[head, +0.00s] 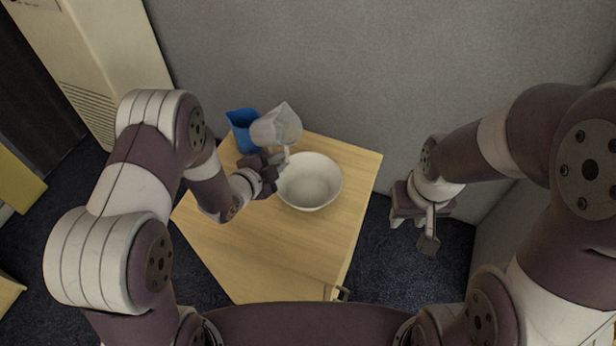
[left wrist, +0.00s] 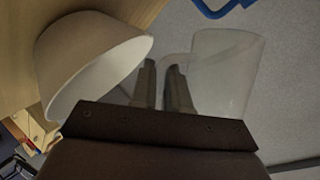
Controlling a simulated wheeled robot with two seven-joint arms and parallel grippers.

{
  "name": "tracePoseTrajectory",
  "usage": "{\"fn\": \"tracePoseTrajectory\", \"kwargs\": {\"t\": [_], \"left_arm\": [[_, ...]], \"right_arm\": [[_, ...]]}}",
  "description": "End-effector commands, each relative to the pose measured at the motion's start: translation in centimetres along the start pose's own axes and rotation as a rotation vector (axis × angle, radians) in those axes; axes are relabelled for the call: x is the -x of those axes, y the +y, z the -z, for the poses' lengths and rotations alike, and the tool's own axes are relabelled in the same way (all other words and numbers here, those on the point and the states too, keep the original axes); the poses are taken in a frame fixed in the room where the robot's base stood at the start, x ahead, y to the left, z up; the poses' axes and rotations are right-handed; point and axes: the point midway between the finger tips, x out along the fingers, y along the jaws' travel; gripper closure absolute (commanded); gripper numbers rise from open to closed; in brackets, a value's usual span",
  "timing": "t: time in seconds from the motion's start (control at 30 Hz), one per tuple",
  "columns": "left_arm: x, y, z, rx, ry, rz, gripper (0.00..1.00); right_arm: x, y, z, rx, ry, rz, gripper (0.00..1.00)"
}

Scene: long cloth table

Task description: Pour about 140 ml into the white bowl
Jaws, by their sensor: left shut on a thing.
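The white bowl (head: 309,182) stands upright on the wooden table; I see no contents in it. It also shows in the left wrist view (left wrist: 90,62), beside the fingers. My left gripper (head: 281,160) is shut on the handle of a clear jug (head: 277,126). The jug is tilted and held up at the back edge of the bowl. In the left wrist view the jug (left wrist: 222,70) is to the right of the fingers (left wrist: 163,88). Whether liquid is in the jug or flowing, I cannot tell. My right gripper (head: 413,220) hangs empty right of the table, its fingers apart.
A blue jug (head: 242,130) stands at the table's back left corner, close to the clear jug. The front of the wooden table (head: 270,245) is clear. A grey wall (head: 330,65) rises behind the table.

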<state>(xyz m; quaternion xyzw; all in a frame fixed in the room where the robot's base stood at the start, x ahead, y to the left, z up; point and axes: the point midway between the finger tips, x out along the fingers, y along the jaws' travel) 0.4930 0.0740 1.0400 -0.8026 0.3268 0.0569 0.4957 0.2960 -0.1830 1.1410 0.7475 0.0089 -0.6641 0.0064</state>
Motion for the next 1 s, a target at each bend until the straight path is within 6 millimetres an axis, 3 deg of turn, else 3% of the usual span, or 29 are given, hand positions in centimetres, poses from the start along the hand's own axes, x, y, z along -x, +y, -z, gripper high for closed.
{"fn": "tracePoseTrajectory", "kwargs": {"t": [0.67,0.83,1.0], "left_arm": [[0.0,0.0,0.0,0.000,0.001,0.001,1.00],[-0.3,0.9,-0.1,0.061,0.022,-0.027,1.00],[0.9,-0.9,1.6,0.253,0.087,-0.111,1.00]], "right_arm": [[0.0,0.0,0.0,0.000,0.000,0.000,0.62],[-0.4,0.0,-0.1,0.000,0.000,0.000,0.62],[3.0,0.0,0.4,0.000,0.000,0.000,0.62]]}}
